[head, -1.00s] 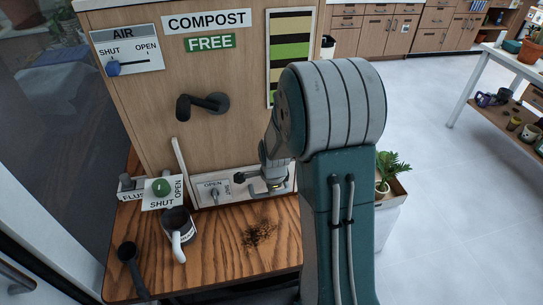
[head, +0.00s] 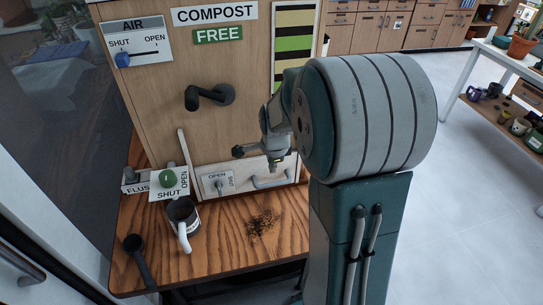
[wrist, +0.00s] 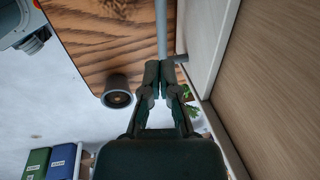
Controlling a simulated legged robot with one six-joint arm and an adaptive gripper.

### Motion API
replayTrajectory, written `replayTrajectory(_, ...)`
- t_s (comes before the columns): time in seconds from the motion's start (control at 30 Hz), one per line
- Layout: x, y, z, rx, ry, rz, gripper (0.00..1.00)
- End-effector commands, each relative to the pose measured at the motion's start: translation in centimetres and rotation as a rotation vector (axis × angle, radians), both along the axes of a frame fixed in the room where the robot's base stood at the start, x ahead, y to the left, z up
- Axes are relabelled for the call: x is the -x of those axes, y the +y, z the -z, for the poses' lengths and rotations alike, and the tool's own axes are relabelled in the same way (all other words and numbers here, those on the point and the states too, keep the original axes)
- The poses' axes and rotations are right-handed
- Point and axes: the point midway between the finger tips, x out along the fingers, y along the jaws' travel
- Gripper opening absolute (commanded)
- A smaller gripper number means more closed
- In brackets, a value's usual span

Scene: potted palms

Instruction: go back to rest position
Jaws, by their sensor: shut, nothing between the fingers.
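My gripper (head: 273,168) is in front of the lower part of the wooden compost cabinet (head: 150,110), by the light drawer handle (head: 272,181). In the wrist view my gripper (wrist: 160,72) shows two dark fingers close together with nothing held. The grey handle bar (wrist: 161,30) runs just beyond the fingertips in that view; I cannot tell whether they touch. My arm is bent and its large grey-banded joint fills the right middle of the head view.
On the wooden bench top (head: 215,245) stand a dark mug (head: 183,216) and a black scoop (head: 138,260), with spilled soil (head: 262,222). A black lever (head: 210,97) juts from the cabinet. A white table (head: 500,62) with pots stands right; the pale floor (head: 465,170) between is clear.

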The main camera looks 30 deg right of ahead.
Motion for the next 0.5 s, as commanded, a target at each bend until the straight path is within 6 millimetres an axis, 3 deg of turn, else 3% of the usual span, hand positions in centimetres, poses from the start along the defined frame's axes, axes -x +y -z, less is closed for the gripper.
replayTrajectory(0.2,0.7,-0.1,-3.8,0.0,-0.004,0.003,0.0)
replayTrajectory(0.5,0.9,0.7,-5.0,0.005,-0.002,0.002,0.0)
